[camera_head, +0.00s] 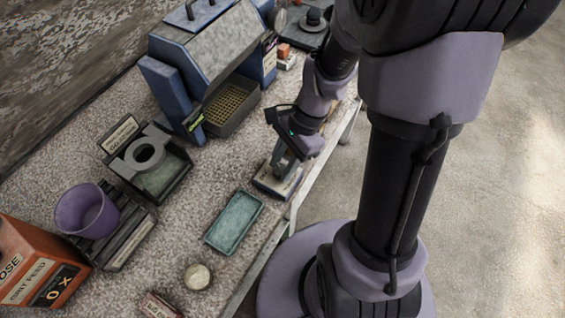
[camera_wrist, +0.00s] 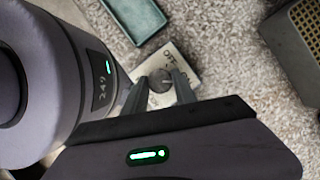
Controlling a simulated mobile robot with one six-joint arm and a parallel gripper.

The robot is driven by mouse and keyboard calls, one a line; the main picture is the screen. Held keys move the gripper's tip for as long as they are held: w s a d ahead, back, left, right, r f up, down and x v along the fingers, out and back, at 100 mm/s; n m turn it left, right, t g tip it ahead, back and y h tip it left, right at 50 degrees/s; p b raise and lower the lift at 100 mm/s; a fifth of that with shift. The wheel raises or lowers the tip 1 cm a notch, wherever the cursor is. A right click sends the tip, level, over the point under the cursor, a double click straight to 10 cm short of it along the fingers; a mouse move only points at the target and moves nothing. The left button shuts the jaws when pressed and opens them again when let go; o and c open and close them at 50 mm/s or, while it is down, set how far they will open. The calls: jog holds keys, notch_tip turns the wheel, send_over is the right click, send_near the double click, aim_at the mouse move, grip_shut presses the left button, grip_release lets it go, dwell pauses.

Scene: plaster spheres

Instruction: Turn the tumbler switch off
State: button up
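The tumbler switch (camera_wrist: 160,78) is a round grey knob on a pale plate marked OFF in the wrist view. Part of the plate's lettering is covered. In the head view the switch's pale base (camera_head: 277,184) sits near the bench's front edge, with its knob hidden behind my gripper (camera_head: 287,158). My gripper points down over it. In the wrist view my gripper (camera_wrist: 160,77) has its fingers apart, one on each side of the knob, with nothing visibly lifted. I cannot tell whether the fingers touch the knob.
A green tray (camera_head: 234,222) lies left of the switch. A blue cabinet machine (camera_head: 211,55) with a mesh bin (camera_head: 229,107) stands behind. A black box with a ring (camera_head: 148,165), a purple cup (camera_head: 86,211), an orange grit box (camera_head: 36,262) and a round lid (camera_head: 197,277) are farther left.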

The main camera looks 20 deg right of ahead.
grip_shut()
jog(key=shift+n+p, duration=0.3)
jog(key=shift+n, duration=0.1)
jog(key=shift+r+n+g+p, duration=0.15)
jog(key=shift+n+g+p, duration=0.45)
jog(key=shift+n+p, duration=0.35)
jog(key=n+p, duration=0.1)
jog(key=n, duration=0.1)
jog(key=n+g+h+p, duration=0.1)
jog(key=n, duration=0.1)
jog(key=shift+w+a+n+h+p, duration=0.1)
jog(key=shift+w+n+h+p, duration=0.05)
jog(key=shift+n+h+p, duration=0.2)
jog(key=n+g+h+p, duration=0.1)
jog(key=n+p, duration=0.1)
jog(key=n, duration=0.1)
jog(key=shift+a, duration=0.1)
jog(key=shift+w+n+h+p, duration=0.1)
jog(key=shift+n+h+p, duration=0.55)
jog(key=shift+n, duration=1.05)
